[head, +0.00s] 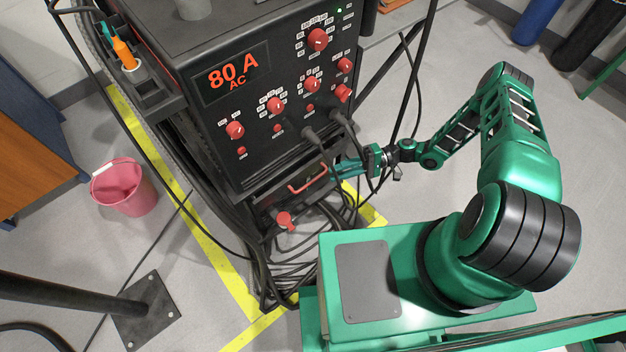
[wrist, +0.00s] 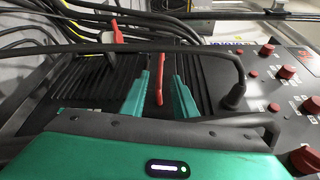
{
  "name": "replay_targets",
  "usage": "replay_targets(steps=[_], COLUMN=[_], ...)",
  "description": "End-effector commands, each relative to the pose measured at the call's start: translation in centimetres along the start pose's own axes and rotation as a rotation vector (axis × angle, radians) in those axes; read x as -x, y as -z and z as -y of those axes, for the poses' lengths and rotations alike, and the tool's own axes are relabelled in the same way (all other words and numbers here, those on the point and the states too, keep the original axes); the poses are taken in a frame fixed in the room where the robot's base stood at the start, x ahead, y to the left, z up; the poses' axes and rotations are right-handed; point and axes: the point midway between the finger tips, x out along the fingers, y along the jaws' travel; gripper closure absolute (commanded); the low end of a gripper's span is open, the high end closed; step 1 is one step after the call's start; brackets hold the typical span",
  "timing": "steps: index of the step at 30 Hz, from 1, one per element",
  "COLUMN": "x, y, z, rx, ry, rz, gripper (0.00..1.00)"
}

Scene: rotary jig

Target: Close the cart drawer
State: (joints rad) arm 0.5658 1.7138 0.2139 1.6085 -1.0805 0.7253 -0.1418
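The cart drawer (head: 285,188) is a dark panel low on the black cart, below the welding machine. Its red bar handle (head: 308,180) shows in the head view and also in the wrist view (wrist: 160,80). How far the drawer stands out is hard to tell. My gripper (head: 334,171) is at the right end of the handle. In the wrist view my gripper (wrist: 161,80) has its two green fingers apart, one on each side of the red handle, with gaps showing. Whether the fingertips reach past the bar cannot be told.
The welding machine (head: 240,130) has red knobs and thick black cables hanging by my gripper. Coiled cables and a red clamp (head: 286,220) lie below the drawer. A cable (wrist: 225,56) crosses the wrist view. A pink bucket (head: 124,188) stands on the floor left.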

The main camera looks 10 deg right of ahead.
Motion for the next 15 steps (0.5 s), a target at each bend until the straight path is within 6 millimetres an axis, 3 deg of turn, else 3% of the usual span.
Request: replay_targets(steps=[9, 15], x=[-5.6, -8.3], y=[-0.2, -0.1], z=[0.0, 0.0], rx=[-0.003, -0.002], ry=[0.000, -0.002], rz=[0.005, 0.004], gripper=[0.72, 0.72])
